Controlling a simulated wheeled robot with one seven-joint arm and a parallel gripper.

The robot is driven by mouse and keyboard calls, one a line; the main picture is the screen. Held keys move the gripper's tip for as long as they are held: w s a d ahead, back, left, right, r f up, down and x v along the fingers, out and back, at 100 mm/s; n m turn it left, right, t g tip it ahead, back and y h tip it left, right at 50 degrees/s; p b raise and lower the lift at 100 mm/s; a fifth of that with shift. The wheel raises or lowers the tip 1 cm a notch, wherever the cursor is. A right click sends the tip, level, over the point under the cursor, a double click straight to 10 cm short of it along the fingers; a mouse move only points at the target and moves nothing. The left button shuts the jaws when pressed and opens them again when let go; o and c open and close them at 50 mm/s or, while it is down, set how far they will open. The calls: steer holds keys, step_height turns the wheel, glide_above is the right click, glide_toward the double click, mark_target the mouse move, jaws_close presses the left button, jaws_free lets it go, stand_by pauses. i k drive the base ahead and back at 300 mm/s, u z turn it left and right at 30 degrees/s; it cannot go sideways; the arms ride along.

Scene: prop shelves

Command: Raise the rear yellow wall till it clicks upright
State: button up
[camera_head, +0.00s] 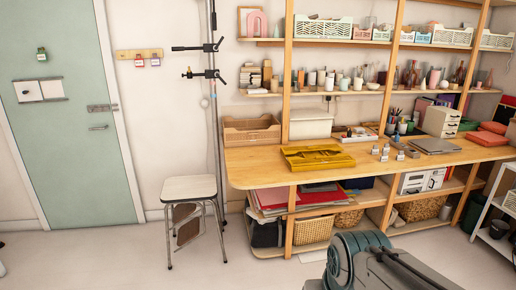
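A yellow collapsible crate (318,164) lies low and nearly flat on the wooden desk, left of the desk's middle. Its far side shows no tall standing wall; the rear wall is too small to tell apart from the other folded panels. Part of my own grey body shows at the bottom, right of centre, on the near side of the desk and well apart from the crate. My gripper's fingers are not in view.
The wooden desk (245,171) has bare room left of the crate. A brown crate (252,137) and white box (310,124) stand behind it. Small grey items (384,150) and a laptop (435,145) lie to the right. A stool (189,188) stands left; shelf uprights rise nearby.

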mark_target(316, 147)
steer(key=z, duration=0.15)
steer(key=i, duration=1.55)
steer(key=z, duration=0.6)
steer(key=i, duration=1.8)
steer(key=z, duration=0.25)
